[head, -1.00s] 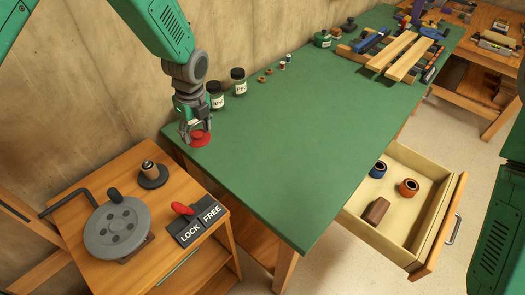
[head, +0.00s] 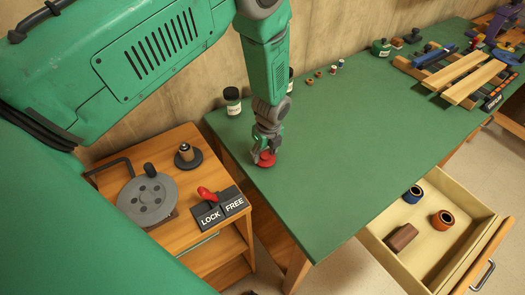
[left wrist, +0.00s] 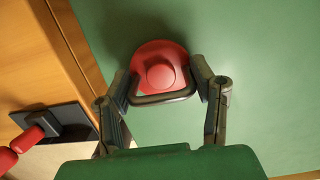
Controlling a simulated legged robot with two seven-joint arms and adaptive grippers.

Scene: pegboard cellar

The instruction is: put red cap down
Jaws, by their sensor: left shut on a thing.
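The red cap (head: 266,159) is at the left edge area of the green table (head: 340,150), just under my left gripper (head: 265,148). In the left wrist view the round red cap (left wrist: 160,70), with a raised knob, sits between the two fingers of my left gripper (left wrist: 163,92). The gripper is shut on it. The cap is on or very close to the green tabletop; I cannot tell whether it touches. My right gripper is not in view.
A labelled jar (head: 232,101) stands left of my arm at the wall side. A side table holds a grey wheel (head: 147,198) and a LOCK/FREE switch (head: 221,206). An open drawer (head: 440,220) sticks out at the right. The middle of the green table is clear.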

